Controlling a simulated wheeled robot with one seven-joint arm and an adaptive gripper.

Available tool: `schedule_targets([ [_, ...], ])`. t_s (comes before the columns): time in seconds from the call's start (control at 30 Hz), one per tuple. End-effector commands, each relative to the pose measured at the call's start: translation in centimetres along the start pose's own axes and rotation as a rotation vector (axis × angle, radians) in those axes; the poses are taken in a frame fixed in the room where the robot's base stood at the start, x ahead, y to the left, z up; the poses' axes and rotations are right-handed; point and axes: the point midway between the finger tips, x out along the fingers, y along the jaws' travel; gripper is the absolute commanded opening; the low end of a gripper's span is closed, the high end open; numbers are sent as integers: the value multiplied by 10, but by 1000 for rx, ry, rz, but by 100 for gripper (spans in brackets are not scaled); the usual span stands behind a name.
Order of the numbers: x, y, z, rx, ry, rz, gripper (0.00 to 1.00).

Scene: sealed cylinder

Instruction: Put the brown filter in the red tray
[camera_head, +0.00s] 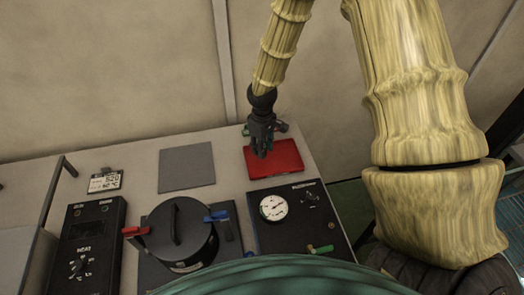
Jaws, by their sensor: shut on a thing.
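The red tray (284,154) lies flat at the far right of the table. My gripper (261,153) points down over the left part of the tray, with its fingers close together. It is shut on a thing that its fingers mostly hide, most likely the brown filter. I cannot make out the filter's shape, nor whether it touches the tray. No other brown filter shows on the table.
A dark lidded cylinder (178,232) with red and blue handles stands at the front. A gauge panel (297,217) is right of it, and a black control box (91,250) left. A flat grey plate (187,167) lies left of the tray. Small items sit behind the tray.

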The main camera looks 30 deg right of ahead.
Motion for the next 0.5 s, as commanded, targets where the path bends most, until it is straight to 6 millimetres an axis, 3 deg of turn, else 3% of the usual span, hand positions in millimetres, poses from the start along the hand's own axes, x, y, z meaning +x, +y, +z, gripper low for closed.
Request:
schedule_targets([
  [0.5,33,-1,0,-1,0,0,10],
])
